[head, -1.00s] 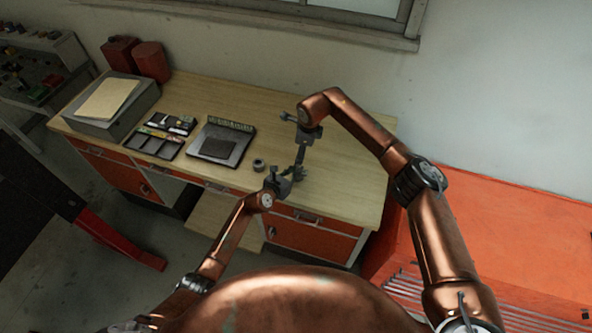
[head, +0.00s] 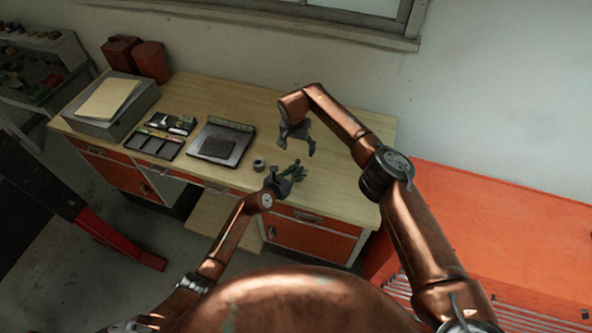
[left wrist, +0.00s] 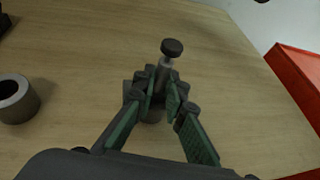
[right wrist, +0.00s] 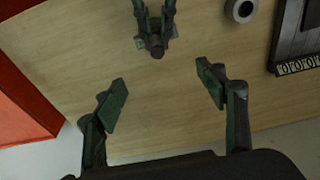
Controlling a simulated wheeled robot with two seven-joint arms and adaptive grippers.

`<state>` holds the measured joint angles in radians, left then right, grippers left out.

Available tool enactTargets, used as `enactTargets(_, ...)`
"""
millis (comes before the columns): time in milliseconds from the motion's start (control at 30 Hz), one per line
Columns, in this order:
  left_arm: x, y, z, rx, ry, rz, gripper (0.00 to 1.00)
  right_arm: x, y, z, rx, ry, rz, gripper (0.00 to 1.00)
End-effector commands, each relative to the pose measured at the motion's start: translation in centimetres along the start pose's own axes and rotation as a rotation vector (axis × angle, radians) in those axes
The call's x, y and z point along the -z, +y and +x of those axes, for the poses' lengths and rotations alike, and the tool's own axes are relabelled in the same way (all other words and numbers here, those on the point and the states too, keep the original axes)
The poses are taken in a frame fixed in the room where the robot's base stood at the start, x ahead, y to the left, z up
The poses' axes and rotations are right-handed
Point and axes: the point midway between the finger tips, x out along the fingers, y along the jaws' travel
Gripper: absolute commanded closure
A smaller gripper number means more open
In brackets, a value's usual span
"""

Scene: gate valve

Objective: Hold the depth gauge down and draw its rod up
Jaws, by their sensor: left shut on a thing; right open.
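The depth gauge (left wrist: 171,52) stands upright on the workbench, with a dark round knob on a short light rod above its body. My left gripper (left wrist: 163,92) is shut around the gauge's body, below the knob; its fingers hide much of the body. In the head view my left gripper (head: 292,174) sits low over the bench near its front edge. My right gripper (right wrist: 162,92) is open and empty. In the head view the right gripper (head: 297,146) hangs above the bench, behind the gauge and apart from it. In the right wrist view the gauge's knob (right wrist: 157,50) shows beyond the open fingers.
A grey ring (head: 259,165) lies on the bench left of the gauge. A dark plate or tray (head: 239,150), a compartment tray (head: 155,146) and a grey box (head: 147,97) stand further left. Bare wood lies right of the gauge. An orange cabinet (head: 490,220) is at right.

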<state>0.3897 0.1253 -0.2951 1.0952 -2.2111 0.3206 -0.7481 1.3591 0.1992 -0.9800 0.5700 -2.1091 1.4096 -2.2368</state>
Motion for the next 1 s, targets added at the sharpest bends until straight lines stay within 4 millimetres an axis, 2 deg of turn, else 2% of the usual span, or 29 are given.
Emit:
enactTargets(600, 0.0, 0.0, 0.0, 0.0, 0.0, 0.0, 1.0, -1.6, 0.0, 7.3, 0.0, -0.003, 0.001, 0.35)
enactTargets(800, 0.0, 0.0, 0.0, 0.0, 0.0, 0.0, 1.0, -1.8, 0.0, 8.4, 0.0, -0.002, 0.001, 0.35)
enactTargets(1000, 0.0, 0.0, 0.0, 0.0, 0.0, 0.0, 1.0, -1.8, 0.0, 8.6, 0.0, -0.001, 0.001, 0.35)
